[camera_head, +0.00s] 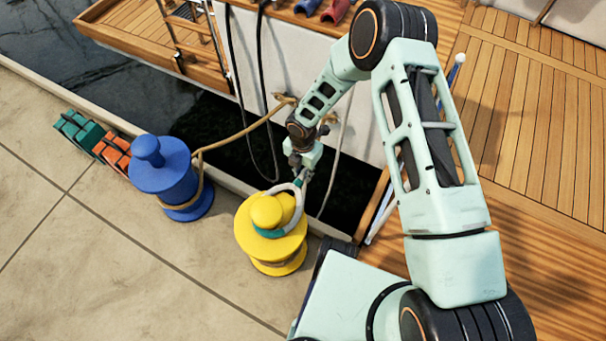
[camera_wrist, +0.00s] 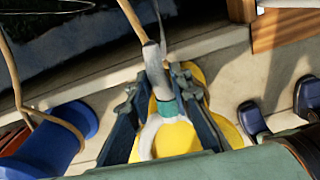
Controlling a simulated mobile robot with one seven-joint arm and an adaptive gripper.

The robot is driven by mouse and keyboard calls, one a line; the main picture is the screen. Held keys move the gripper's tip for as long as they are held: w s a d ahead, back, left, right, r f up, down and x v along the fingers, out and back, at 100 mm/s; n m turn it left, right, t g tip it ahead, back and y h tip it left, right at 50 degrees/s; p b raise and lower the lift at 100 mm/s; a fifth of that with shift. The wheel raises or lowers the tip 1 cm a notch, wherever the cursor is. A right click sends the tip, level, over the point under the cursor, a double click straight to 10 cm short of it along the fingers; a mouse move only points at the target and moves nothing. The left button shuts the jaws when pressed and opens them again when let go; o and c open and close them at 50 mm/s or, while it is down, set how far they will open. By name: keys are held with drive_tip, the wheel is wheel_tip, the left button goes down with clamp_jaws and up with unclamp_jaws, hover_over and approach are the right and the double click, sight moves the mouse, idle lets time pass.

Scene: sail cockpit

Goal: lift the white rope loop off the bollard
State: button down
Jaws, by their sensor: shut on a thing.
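The yellow bollard (camera_head: 265,212) stands on the quay, with a rounded knob on top. The white rope loop (camera_head: 299,197) lies around the knob, and its right side rises toward my gripper (camera_head: 302,172). A teal band shows on the loop at the knob's front. In the wrist view my gripper (camera_wrist: 164,88) has its fingers on either side of the white loop (camera_wrist: 150,135), shut on it near a teal band. The yellow bollard (camera_wrist: 178,140) is right below the fingers. The exact contact at the fingertips is partly hidden.
A blue bollard (camera_head: 168,175) with a tan rope around it stands to the left. Green (camera_head: 80,132) and orange (camera_head: 114,150) objects lie beyond it. Dark water separates the quay from the boat. Dark ropes (camera_head: 240,90) hang along the hull. The near quay is clear.

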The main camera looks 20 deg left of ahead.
sight(297, 183)
drive_tip(key=shift+r, duration=0.2)
idle(0.4)
drive_tip(key=shift+r+p, duration=0.35)
drive_tip(key=shift+r, duration=0.1)
drive_tip(key=shift+s, duration=0.15)
drive_tip(key=shift+s+a, duration=0.15)
drive_tip(key=shift+s, duration=0.7)
drive_tip(key=shift+s+a, duration=0.1)
drive_tip(key=shift+s, duration=0.7)
wheel_tip(297, 183, up, 17)
drive_tip(key=p, duration=1.1)
idle(0.8)
idle(0.5)
